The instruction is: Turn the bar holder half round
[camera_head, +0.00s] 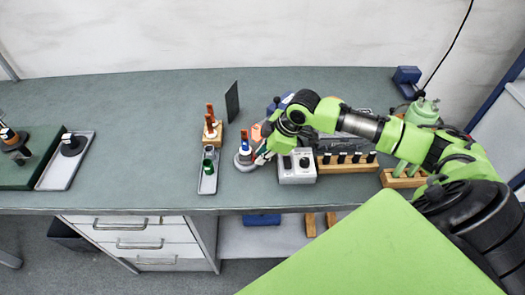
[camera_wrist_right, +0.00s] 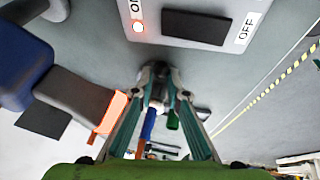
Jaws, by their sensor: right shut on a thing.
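A small grey holder with a round base (camera_head: 245,163) stands on the bench, with an orange and blue upright piece in it; I take it to be the bar holder. My right gripper (camera_head: 259,158) reaches it from the right and is shut on it. In the right wrist view the fingertips (camera_wrist_right: 158,75) meet around a dark, rounded part, and a blue piece (camera_wrist_right: 148,125) shows between the fingers. The fingers hide much of the holder there. My left gripper is not in view.
A switch box (camera_head: 297,166) stands just right of the gripper. A narrow tray (camera_head: 208,184) with a green-topped item and a wooden block (camera_head: 207,142) with orange-topped pieces stand close on the left. A wooden rack (camera_head: 345,167) lies right. The bench's middle left is clear.

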